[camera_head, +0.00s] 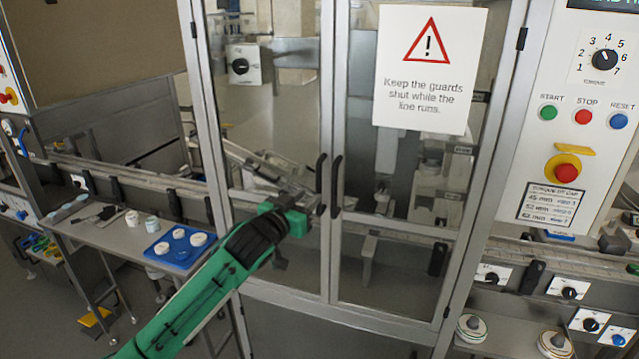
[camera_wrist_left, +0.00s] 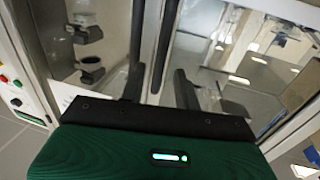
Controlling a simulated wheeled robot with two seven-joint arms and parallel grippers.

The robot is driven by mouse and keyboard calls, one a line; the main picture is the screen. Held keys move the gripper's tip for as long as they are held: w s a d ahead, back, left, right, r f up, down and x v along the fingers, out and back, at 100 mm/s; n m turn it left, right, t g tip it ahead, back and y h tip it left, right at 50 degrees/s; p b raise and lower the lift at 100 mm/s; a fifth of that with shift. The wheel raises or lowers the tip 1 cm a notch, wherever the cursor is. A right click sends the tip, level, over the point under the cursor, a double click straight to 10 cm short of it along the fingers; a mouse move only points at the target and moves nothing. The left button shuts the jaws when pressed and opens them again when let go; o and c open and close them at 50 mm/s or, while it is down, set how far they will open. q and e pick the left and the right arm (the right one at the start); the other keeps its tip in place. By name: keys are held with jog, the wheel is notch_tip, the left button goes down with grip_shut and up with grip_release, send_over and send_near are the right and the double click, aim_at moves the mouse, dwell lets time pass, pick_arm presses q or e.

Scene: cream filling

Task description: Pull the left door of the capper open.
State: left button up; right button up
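The capper's left door (camera_head: 268,120) is a framed glass panel and looks shut, its edge against the right door (camera_head: 400,180). Its black upright handle (camera_head: 320,174) stands beside the right door's handle (camera_head: 337,185). My left gripper (camera_head: 304,207) is at the lower part of the left handle. In the left wrist view my left gripper (camera_wrist_left: 160,92) has its two dark fingers apart. A dark upright bar (camera_wrist_left: 165,42), seemingly a handle, reaches down toward the gap between them. Contact cannot be told. My right gripper is out of view.
A warning sign (camera_head: 430,70) hangs on the right door. A control panel (camera_head: 585,120) with buttons stands to the right. A side table (camera_head: 110,235) with a blue tray (camera_head: 180,250) and white cups is at left, near my left arm.

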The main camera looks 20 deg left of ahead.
aim_at(317, 189)
pick_arm(q)
jog(key=p+x, duration=0.1)
jog(key=x, duration=0.4)
jog(key=shift+w+r, duration=0.1)
jog(key=shift+w, duration=0.05)
jog(key=shift+w+d+p, duration=0.15)
jog(key=shift+w+p, duration=0.2)
jog(key=shift+w, duration=0.25)
grip_shut()
